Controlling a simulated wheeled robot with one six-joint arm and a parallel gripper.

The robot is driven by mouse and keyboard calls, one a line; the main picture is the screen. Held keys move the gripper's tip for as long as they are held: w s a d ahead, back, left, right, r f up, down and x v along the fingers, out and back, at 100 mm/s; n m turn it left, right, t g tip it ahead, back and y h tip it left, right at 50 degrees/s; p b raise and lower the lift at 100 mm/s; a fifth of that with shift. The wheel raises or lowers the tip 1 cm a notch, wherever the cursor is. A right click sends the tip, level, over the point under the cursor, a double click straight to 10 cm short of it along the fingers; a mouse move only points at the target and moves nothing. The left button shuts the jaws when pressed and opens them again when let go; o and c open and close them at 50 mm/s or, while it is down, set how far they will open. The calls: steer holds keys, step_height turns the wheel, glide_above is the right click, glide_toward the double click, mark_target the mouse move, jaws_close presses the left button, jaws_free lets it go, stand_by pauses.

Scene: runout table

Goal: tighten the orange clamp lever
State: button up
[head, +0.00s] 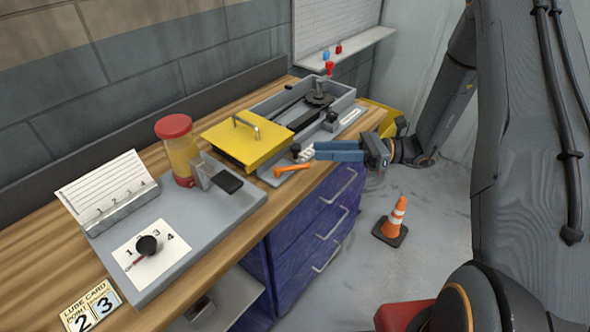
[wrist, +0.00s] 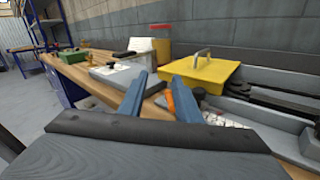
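The orange clamp lever (head: 292,168) lies near the front edge of the bench, just in front of the yellow cover. It runs roughly left to right, with its thicker end at the left. My gripper (head: 317,150) has blue fingers pointing left and sits beyond the lever's right end, apart from it in the picture. In the wrist view my gripper (wrist: 159,76) is open, with a clear gap between the fingers. Part of the orange lever (wrist: 170,101) shows in that gap beside the right finger; the rest is hidden behind that finger.
The yellow cover (head: 240,143) with a handle stands behind the lever. A black knob (head: 295,149) rises close to the lever. A grey tray (head: 342,98) with dark parts lies behind my gripper. A red-lidded jar (head: 176,150) stands left. A traffic cone (head: 396,216) is on the floor.

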steer(key=b, duration=0.7)
glide_toward(281, 168)
steer(key=shift+w+a+p, duration=0.15)
steer(key=shift+a+p, duration=0.55)
steer(key=shift+a, duration=0.8)
steer(key=shift+w+a+p, duration=0.2)
steer(key=shift+a+p, duration=0.5)
steer(key=shift+a, duration=0.85)
jaws_close()
